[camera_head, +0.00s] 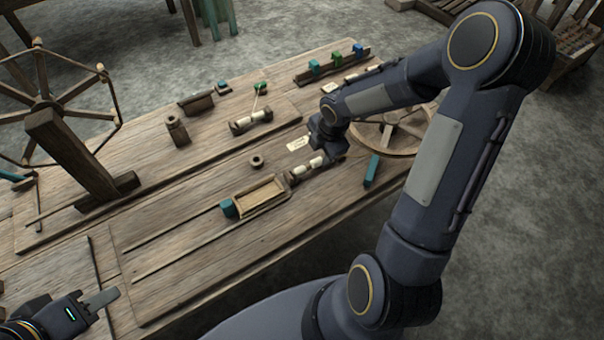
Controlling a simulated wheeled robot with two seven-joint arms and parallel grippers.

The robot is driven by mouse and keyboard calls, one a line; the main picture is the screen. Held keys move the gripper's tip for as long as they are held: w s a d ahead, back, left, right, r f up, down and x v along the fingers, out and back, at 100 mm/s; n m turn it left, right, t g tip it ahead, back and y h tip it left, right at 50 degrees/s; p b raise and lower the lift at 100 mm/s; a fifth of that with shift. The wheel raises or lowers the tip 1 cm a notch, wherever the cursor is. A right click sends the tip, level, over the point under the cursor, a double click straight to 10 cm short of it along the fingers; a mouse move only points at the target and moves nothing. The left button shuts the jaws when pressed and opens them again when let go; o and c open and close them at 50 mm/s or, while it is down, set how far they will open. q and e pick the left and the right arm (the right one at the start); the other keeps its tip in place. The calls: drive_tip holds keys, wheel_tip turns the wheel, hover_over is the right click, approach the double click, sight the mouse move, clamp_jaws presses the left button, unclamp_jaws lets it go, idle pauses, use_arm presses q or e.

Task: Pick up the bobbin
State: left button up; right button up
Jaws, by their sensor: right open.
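A white bobbin (307,168) lies in a small dark wooden holder on the table, just beyond the tray. My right gripper (322,158) is low over the table, right at this bobbin. Its jaws are open, but the wrist partly hides them, and I cannot tell whether the fingers touch the bobbin. A second bobbin-like piece with white ends (251,121) sits further back in a wooden stand, with a thread rising from it. My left gripper (106,299) is at the lower left, far from both; its finger gap does not show.
A wooden tray (240,211) with a teal block (228,208) lies in front. A spoked wheel (385,153) is beside my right arm, a winding wheel (42,103) at left. A small ring (257,161) and a wooden rack (333,66) stand further back. The front-left planks are mostly clear.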

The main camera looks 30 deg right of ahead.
sight(315, 163)
drive_tip(key=x, duration=0.2)
drive_tip(key=b+x, duration=0.1)
drive_tip(key=x, duration=0.1)
drive_tip(key=b+x, duration=0.1)
drive_tip(key=x, duration=0.1)
drive_tip(key=shift+s+a, duration=0.2)
drive_tip(key=shift+a, duration=0.2)
clamp_jaws()
